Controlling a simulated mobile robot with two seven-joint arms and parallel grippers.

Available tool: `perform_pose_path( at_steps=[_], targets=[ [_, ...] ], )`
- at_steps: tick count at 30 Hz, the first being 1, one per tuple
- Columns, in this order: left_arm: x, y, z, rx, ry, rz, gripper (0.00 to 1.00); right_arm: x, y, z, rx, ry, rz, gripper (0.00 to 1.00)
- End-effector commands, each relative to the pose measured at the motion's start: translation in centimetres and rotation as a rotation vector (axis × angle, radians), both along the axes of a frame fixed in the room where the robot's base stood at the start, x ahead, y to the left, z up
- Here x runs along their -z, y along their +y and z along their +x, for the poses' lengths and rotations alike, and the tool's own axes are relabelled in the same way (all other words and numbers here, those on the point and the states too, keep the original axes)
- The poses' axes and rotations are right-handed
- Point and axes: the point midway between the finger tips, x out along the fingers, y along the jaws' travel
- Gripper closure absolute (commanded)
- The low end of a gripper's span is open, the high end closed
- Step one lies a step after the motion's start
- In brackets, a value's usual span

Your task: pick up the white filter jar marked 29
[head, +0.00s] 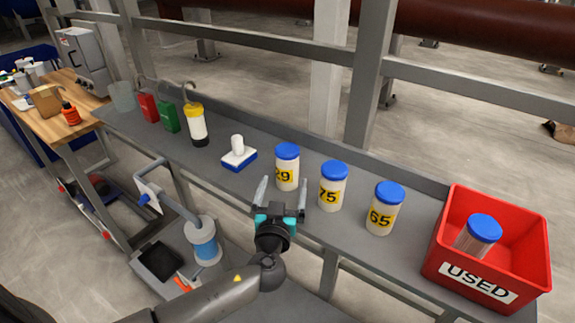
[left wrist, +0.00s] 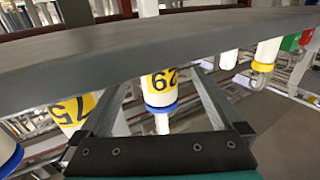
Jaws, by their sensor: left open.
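The white filter jar marked 29 (head: 286,168) has a blue lid and a yellow label. It stands upright on the grey shelf (head: 230,183), left of two similar jars. My left gripper (head: 281,194) is open in front of jar 29, with its fingers pointing toward it. In the left wrist view, jar 29 (left wrist: 160,88) appears upside down between the open fingers (left wrist: 163,100); I cannot tell whether they touch it. The edge of the label is partly cut off in the head view. My right gripper is not in view.
Jar 75 (head: 332,187) stands close to the right, with jar 65 (head: 384,210) beyond it. A red USED bin (head: 455,245) holds a blue-lidded jar (head: 478,236). A brush-like block (head: 239,155) and yellow-capped bottle (head: 196,125) stand to the left. A rail runs behind the shelf.

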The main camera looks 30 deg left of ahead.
Motion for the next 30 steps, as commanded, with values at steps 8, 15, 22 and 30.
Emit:
perform_pose_path(
  at_steps=[8,15,22,30],
  targets=[
    [-0.2,0.4,1.6,0.001,-0.001,0.001,0.0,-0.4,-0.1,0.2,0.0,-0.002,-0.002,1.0],
    [-0.3,1.2,4.5,0.0,-0.001,0.0,0.0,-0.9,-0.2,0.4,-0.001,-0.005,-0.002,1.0],
    [-0.1,1.5,5.5,0.001,0.002,-0.002,0.0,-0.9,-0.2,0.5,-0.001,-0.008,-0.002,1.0],
    [-0.1,1.5,5.5,0.001,0.002,-0.002,0.09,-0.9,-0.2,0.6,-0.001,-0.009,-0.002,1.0]
  ],
)
